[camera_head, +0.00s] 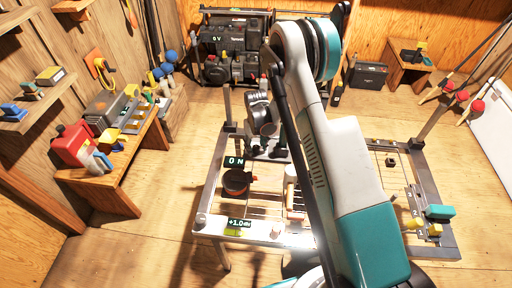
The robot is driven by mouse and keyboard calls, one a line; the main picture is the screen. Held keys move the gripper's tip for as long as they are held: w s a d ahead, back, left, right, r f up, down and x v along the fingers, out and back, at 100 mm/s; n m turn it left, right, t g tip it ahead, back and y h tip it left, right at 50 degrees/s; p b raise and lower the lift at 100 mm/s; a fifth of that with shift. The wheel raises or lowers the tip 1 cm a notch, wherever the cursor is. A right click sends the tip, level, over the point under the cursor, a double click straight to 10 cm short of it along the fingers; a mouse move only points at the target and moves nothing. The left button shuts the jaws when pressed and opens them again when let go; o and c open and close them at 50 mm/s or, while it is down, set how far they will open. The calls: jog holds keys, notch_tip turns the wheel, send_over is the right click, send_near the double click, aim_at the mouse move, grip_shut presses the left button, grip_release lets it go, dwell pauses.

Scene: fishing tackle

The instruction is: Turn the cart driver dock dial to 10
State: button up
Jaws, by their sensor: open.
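The cart (200,222) is a metal frame with a rail top in the middle of the floor. A round black and orange knob-like part (237,182) sits on its left side, below a small display reading "ON" (234,161). Another display reading about "+1.0" (239,223) is at the front left corner, with a small yellow-green part beneath it. I cannot tell for sure which part is the driver dock dial. My gripper (269,150) points down over the cart's back left part, right of and behind the black and orange part. It is open; its fingertips are small and partly unclear.
My arm covers the cart's middle. A teal block (440,212) and yellow parts sit at its right end. A wooden bench (120,175) with tools stands left. Dark equipment with a "0 V" display (217,39) stands at the back. Floor left of the cart is clear.

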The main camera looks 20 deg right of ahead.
aim_at(256, 146)
notch_tip(256, 146, up, 11)
dwell(0.4)
jog(key=shift+r, duration=0.1)
